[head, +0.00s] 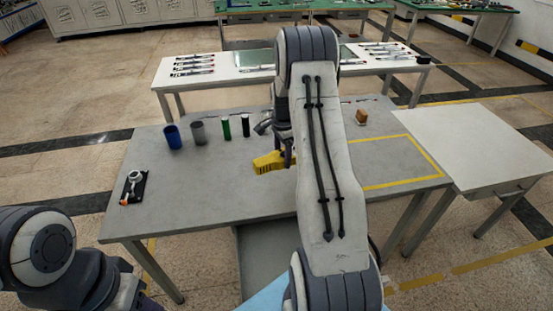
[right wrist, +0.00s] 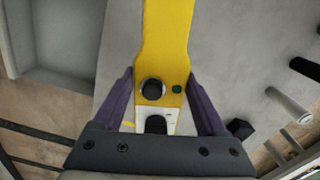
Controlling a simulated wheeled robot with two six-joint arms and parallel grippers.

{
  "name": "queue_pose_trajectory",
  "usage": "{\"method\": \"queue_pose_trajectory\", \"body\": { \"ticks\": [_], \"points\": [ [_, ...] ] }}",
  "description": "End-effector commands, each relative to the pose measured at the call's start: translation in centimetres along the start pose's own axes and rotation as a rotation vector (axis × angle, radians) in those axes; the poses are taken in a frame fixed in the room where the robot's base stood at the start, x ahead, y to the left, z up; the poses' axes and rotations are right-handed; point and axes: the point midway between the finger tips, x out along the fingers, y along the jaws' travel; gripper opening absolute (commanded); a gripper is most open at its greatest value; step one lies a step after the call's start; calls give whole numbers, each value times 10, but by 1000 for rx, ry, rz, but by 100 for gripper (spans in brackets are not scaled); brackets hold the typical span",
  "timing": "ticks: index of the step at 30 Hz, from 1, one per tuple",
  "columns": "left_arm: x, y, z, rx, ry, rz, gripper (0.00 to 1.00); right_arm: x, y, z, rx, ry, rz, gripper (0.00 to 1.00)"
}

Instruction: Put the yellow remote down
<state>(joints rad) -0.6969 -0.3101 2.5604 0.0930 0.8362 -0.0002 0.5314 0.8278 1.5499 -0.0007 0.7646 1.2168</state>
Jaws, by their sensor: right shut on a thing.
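The yellow remote (head: 268,163) shows in the head view over the middle of the grey table (head: 215,200), left of my right arm. My right gripper (head: 288,155) is shut on it, and my arm partly hides the gripper. In the right wrist view the yellow remote (right wrist: 166,45) lies between the two fingers of my right gripper (right wrist: 165,100), with its black knob and green button facing the camera. I cannot tell whether the remote touches the table. My left arm shows at the lower left; its gripper is not in view.
A blue cup (head: 172,136), a grey cup (head: 198,132), a green cylinder (head: 226,128) and a black cylinder (head: 245,126) stand along the back. A black holder (head: 133,188) lies at left. A yellow-taped area (head: 400,184) at right looks clear beyond my arm. A brown block (head: 361,117) sits behind.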

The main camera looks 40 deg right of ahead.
Motion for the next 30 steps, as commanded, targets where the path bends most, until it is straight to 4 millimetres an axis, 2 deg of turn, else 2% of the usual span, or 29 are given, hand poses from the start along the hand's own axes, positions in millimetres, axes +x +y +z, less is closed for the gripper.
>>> {"method": "queue_pose_trajectory", "body": {
  "ticks": [1, 3, 7, 11, 18, 21, 24, 30],
  "points": [
    [9, -1, 0, 0, 0, 0, 50, 4, -3, -18, 95, 1, -4, 0],
    [12, -1, 0, 0, 0, 0, 50, 3, -4, -32, 190, 1, -3, 0],
    [10, -1, 0, 0, 0, 0, 50, 3, -7, -38, 270, 0, 0, 0],
    [0, 0, 0, 0, 1, 0, 50, 14, -17, -16, 273, -1, 3, 0],
    [-18, 1, -1, 0, 1, 0, 50, 47, -42, 35, 269, 0, 2, 0],
    [-23, 2, -2, -1, 1, 0, 50, 58, -50, 50, 271, 0, 1, 0],
    [-26, 2, -2, -1, 1, 0, 50, 65, -55, 60, 271, 0, -1, 0],
    [-34, 2, -2, -1, 0, 0, 50, 82, -56, 64, 274, 0, 3, 0]
  ]
}}
